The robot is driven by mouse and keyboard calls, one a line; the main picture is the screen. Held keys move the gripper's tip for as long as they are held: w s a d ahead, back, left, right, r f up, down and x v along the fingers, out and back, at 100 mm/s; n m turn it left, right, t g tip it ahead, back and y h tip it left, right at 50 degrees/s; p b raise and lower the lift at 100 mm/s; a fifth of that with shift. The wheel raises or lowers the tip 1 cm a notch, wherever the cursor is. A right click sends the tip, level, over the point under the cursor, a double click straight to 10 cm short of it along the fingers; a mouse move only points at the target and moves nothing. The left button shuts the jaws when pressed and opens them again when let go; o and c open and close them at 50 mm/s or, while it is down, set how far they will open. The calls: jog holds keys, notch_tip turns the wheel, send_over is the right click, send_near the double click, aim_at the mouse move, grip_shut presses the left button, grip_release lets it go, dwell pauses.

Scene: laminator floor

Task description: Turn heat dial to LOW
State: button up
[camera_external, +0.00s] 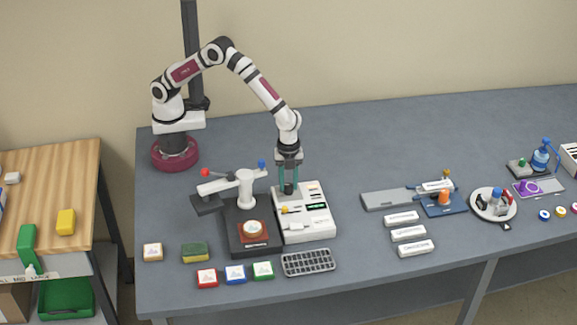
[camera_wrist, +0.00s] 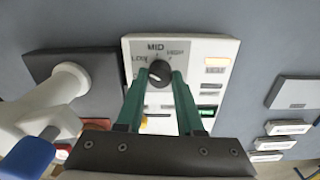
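The heat dial (camera_wrist: 158,73) is a round black knob on a white panel, with LOW to its upper left, MID above it and HIGH to its upper right. A small pale mark shows on the knob, but I cannot tell which label it points to. The dial also shows at the back left of the white laminator unit (camera_external: 316,222). My gripper (camera_wrist: 159,76) points down, with one teal finger on each side of the dial. The knob nearly fills the space between the fingertips. I cannot tell whether they touch it. The fingers also flank it in the external view (camera_external: 289,188).
A black-based press (camera_external: 266,243) with a white swing arm stands directly left of the unit. A dark keypad-like rack (camera_external: 308,262) lies in front.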

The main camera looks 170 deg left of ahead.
aim_at(289, 185)
jog(key=o, duration=0.5)
jog(key=shift+c, duration=0.2)
notch_tip(289, 185, up, 16)
jog(key=shift+f, duration=0.1)
